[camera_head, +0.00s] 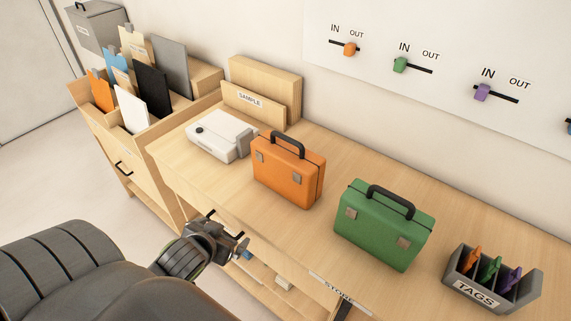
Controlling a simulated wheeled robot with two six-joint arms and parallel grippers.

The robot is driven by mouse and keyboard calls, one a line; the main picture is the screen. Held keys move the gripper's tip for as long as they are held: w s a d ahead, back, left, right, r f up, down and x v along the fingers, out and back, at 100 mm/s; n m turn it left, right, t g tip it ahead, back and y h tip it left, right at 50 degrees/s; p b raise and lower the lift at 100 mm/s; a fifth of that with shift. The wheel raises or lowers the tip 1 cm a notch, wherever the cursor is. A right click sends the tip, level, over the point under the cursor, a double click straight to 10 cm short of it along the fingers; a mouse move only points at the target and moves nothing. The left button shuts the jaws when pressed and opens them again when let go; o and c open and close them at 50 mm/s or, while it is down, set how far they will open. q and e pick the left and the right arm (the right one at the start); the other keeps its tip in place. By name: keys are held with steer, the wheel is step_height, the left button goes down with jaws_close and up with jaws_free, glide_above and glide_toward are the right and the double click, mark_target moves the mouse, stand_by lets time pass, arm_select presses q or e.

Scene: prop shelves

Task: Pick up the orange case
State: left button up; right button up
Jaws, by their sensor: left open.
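The orange case (285,174) stands upright on the wooden table, with a black handle on top and two grey latches on its front. My left gripper (241,250) is in front of the table's front edge, lower and to the left of the orange case. It is apart from the case, open and empty. My right gripper is not in view.
A green case (379,230) stands right of the orange one. A white device (221,136) and a wooden SAMPLE box (262,100) stand to its left and behind. A TAGS holder (488,283) is at right. The table's front edge lies near my gripper.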

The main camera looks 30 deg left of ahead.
mark_target(292, 140)
arm_select(q)
steer(key=w+d+r+m+t+h, duration=0.1)
steer(key=w+d+r+t+h, duration=0.2)
steer(key=r, duration=0.6)
steer(key=w+r+m+t+h, duration=0.15)
steer(key=w+r+t, duration=0.25)
steer(key=r, duration=0.4)
steer(key=shift+r+x, duration=0.15)
steer(key=shift+x, duration=4.15)
steer(key=shift+r+x, duration=0.15)
steer(key=shift+x, duration=4.1)
steer(key=shift+d, duration=0.15)
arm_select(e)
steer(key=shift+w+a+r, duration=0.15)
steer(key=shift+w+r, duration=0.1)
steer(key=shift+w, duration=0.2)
arm_select(q)
steer(key=shift+t, duration=0.3)
steer(key=c, duration=0.7)
steer(key=shift+r, duration=0.1)
steer(key=c, duration=0.8)
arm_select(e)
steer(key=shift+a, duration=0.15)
